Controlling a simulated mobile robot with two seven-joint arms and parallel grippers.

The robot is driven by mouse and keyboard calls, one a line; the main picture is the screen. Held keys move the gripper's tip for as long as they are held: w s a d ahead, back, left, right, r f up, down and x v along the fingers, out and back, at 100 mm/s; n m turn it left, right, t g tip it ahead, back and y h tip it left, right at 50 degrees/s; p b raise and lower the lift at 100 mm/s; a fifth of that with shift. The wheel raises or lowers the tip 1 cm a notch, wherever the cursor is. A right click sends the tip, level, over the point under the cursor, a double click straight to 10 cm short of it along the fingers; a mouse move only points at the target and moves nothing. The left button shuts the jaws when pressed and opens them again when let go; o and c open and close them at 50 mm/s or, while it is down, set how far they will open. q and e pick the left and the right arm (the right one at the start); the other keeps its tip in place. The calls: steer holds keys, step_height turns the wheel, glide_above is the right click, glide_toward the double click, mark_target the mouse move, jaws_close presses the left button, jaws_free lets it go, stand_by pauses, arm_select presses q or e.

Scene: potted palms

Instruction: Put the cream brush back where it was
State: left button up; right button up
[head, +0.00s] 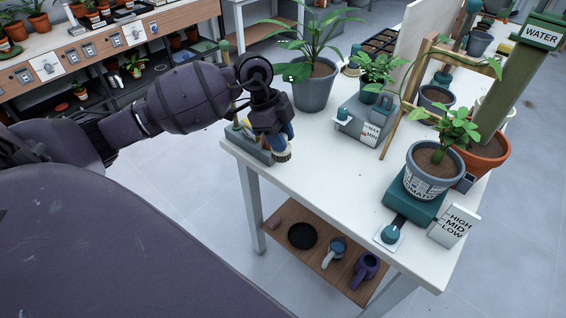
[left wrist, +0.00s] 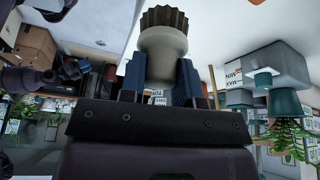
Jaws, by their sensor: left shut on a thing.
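My left gripper (head: 284,134) is above the near left corner of the white table (head: 330,180), pointing down. It is shut on the cream brush (head: 282,156), whose cream body and brown bristle end show below the blue fingers. In the left wrist view the cream brush (left wrist: 163,50) stands out between the two blue fingers, its ridged brown end outward. A grey holder (head: 246,143) with a few upright items sits right beside the gripper at the table edge. The arm partly hides it. I cannot tell if the brush touches it. My right gripper is not in view.
A large potted palm (head: 314,84) stands behind the gripper. A grey box (head: 365,122) marked MIN/MAX is to the right. A potted plant (head: 432,168) sits on a teal scale-like base at the right. The table's near middle is clear. Mugs lie on the lower shelf (head: 315,250).

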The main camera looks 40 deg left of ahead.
arm_select(q)
step_height(320, 180, down, 2)
steer(key=shift+f, duration=0.55)
step_height(320, 180, down, 5)
steer(key=shift+f+b, duration=0.2)
steer(key=shift+b, duration=0.55)
steer(key=shift+f, duration=0.1)
steer(key=o, duration=1)
